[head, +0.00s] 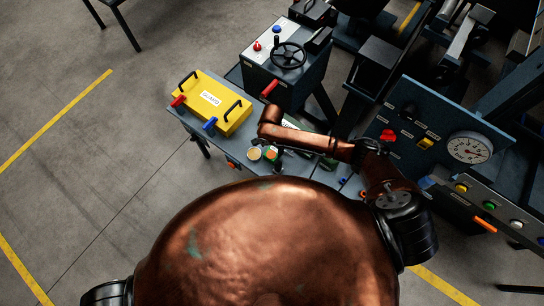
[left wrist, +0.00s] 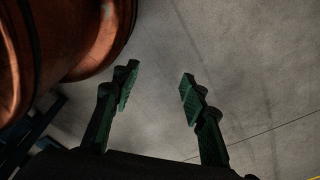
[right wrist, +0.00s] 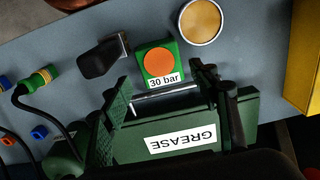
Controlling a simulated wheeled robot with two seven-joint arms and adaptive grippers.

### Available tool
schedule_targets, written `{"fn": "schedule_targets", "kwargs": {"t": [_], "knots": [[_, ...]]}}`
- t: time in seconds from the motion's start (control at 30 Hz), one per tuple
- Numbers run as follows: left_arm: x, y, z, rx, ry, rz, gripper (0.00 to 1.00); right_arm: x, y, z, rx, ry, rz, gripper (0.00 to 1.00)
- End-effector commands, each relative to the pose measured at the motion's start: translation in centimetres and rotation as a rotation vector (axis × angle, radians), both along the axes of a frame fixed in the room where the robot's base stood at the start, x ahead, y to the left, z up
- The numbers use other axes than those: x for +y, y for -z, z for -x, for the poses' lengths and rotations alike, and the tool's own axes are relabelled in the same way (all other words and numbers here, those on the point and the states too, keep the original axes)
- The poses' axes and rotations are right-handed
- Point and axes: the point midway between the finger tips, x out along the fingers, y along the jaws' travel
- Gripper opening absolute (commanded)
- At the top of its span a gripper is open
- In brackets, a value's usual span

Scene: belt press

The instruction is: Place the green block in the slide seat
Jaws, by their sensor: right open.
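The green block (right wrist: 172,48), with an orange disc and a "30 bar" label, sits on the grey bench top in the right wrist view. It also shows small in the head view (head: 271,155). My right gripper (right wrist: 172,98) is open, its fingers apart and nothing gripped between them. In the right wrist view the block lies just beyond the fingertips. My left gripper (left wrist: 158,86) is open and empty over bare floor, in the left wrist view only. I cannot make out the slide seat in any view.
A green box labelled GREASE (right wrist: 125,150) lies below the right fingers. A round tan-topped tin (right wrist: 200,22) and a black part (right wrist: 100,58) flank the block. The yellow guard (head: 212,102) stands to the left on the bench. A gauge panel (head: 440,125) rises at right.

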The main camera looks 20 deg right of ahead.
Motion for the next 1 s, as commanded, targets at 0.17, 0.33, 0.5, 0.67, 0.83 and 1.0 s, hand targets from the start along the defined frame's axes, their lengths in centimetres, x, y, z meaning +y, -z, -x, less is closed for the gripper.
{"fn": "schedule_targets", "kwargs": {"t": [0.17,0.33,0.5,0.67,0.83,1.0], "knots": [[-0.2,-0.1,-1.4,-0.02,0.003,0.002,0.4,-0.1,1.8,0.0,0.001,0.0,0.002,0.55],[-0.3,-0.3,-2.2,-0.029,0.004,0.003,0.4,-0.2,3.7,-0.1,0.0,0.0,0.003,0.55],[-0.2,-0.2,-1.7,-0.024,0.003,0.003,0.4,-0.2,6.2,-0.2,0.001,-0.001,0.002,0.55],[-0.2,-0.1,-1.1,-0.016,0.002,0.003,0.4,-0.2,7.3,-0.2,-0.001,-0.001,0.001,0.55],[-0.2,-0.1,-1.0,-0.014,0.002,0.003,0.4,-0.2,7.3,-0.2,-0.001,-0.001,0.001,0.55],[-0.2,-0.1,-1.0,-0.014,0.002,0.003,0.4,-0.2,7.3,-0.1,-0.001,-0.001,0.001,0.45]]}}
